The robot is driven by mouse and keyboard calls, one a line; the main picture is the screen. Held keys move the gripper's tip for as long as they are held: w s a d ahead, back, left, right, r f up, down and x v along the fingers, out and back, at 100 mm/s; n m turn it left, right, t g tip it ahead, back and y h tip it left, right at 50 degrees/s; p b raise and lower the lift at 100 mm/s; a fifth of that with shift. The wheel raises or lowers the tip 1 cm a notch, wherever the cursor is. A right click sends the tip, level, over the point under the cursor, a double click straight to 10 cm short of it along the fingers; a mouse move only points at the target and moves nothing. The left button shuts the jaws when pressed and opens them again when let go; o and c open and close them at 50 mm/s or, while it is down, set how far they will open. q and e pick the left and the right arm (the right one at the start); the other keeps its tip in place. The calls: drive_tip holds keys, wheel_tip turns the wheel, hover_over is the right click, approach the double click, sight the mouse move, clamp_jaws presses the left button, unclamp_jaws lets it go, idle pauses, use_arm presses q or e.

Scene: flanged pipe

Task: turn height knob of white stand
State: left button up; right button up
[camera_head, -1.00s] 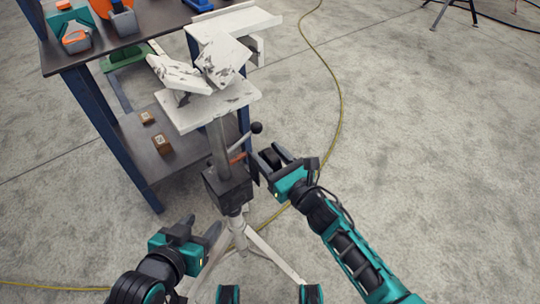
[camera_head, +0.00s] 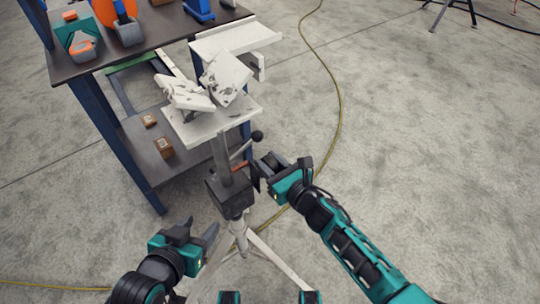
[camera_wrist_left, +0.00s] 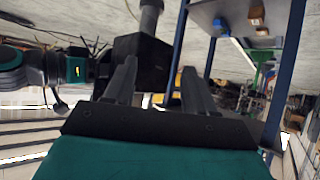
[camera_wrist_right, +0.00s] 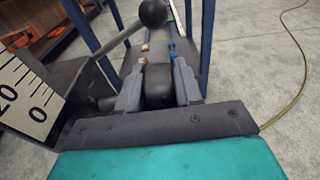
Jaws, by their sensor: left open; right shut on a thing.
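The white stand has a worn top plate (camera_head: 212,123), a grey column and a dark collar block (camera_head: 230,190) above its tripod legs (camera_head: 275,262). My right gripper (camera_head: 264,172) is at the right side of the collar. In the right wrist view its fingers (camera_wrist_right: 158,88) are shut on a dark knob (camera_wrist_right: 157,84); the knob is mostly hidden in the head view. A lever with a black ball (camera_head: 257,136) stands just above the gripper. My left gripper (camera_head: 200,234) is open and empty, low at the left of the stand; its spread fingers show in the left wrist view (camera_wrist_left: 158,88).
A white scale with black numbers (camera_wrist_right: 28,95) is beside the collar. A blue-legged workbench (camera_head: 120,150) with tools on top and small brown blocks (camera_head: 164,148) on its lower shelf stands behind and left. A yellow cable (camera_head: 338,110) crosses open floor at right.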

drive_tip(key=r+g+h+p, duration=0.1)
drive_tip(key=p, duration=0.4)
drive_tip(key=shift+w+g, duration=0.15)
drive_tip(key=shift+g, duration=0.25)
drive_tip(key=h+p, duration=0.1)
drive_tip(key=p, duration=0.1)
drive_tip(key=shift+w+f+g+p, duration=0.1)
drive_tip(key=shift+f+g+p, duration=0.05)
drive_tip(key=shift+g+p, duration=0.25)
drive_tip(key=p, duration=0.1)
drive_tip(key=g+p, duration=0.1)
drive_tip(key=p, duration=0.1)
drive_tip(key=shift+a+f+h, duration=0.1)
drive_tip(key=shift+f+h, duration=0.2)
drive_tip(key=shift+h, duration=0.1)
use_arm(q)
wheel_tip(320, 180, up, 9)
drive_tip(key=s+a+y+p, duration=0.1)
drive_tip(key=a, duration=0.1)
drive_tip(key=shift+s+a+r, duration=0.2)
drive_tip(key=shift+s+a, duration=0.1)
drive_tip(key=shift+a, duration=0.1)
use_arm(e)
drive_tip(key=shift+f+g, duration=0.2)
drive_tip(key=shift+g, duration=0.2)
drive_tip(key=o, duration=1)
drive_tip(key=shift+c, duration=0.2)
use_arm(q)
drive_tip(key=shift+r, duration=0.15)
